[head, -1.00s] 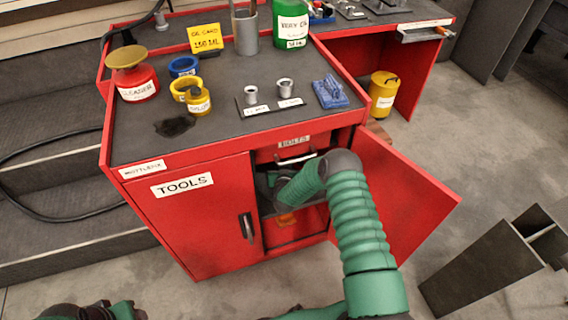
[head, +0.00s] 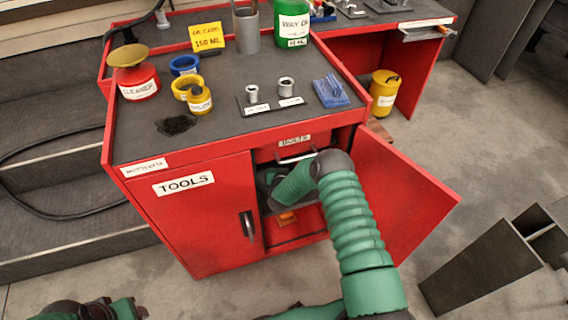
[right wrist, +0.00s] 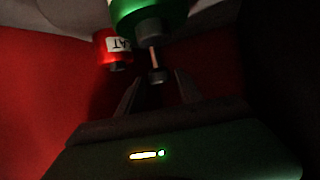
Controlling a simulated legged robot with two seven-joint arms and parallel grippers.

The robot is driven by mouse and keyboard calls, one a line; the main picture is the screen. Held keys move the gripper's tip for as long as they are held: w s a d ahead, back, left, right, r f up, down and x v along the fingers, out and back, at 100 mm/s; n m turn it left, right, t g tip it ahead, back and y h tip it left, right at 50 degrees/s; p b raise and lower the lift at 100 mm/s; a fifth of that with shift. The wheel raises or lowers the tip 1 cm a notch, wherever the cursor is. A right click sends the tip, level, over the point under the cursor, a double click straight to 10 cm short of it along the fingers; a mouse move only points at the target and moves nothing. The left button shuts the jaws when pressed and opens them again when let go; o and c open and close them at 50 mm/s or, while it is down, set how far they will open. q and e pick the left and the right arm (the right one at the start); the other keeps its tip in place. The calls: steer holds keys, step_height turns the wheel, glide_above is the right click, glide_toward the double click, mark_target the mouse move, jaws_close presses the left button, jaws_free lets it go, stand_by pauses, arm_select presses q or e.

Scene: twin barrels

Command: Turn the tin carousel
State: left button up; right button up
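My right arm reaches into the open right side of the red cabinet (head: 192,220), and its gripper is mostly hidden there in the head view. In the right wrist view my right gripper (right wrist: 156,82) has its two dark fingers apart. A small dark knob on a thin rod (right wrist: 156,75) shows between or just beyond the fingertips; contact cannot be told. Above it is a green tin (right wrist: 148,14), with a red tin (right wrist: 113,48) bearing a white label to its left. The carousel itself is not clearly seen.
The cabinet's right door (head: 405,185) stands open beside my arm; the left door, labelled TOOLS, is shut. A drawer front (head: 295,141) lies above the opening.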

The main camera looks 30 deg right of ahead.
steer(key=shift+o, duration=0.3)
steer(key=shift+a, duration=0.1)
steer(key=p+v, duration=0.6)
steer(key=v, duration=1)
steer(key=shift+s+a+r, duration=0.15)
steer(key=shift+s+a, duration=0.05)
steer(key=shift+s, duration=0.05)
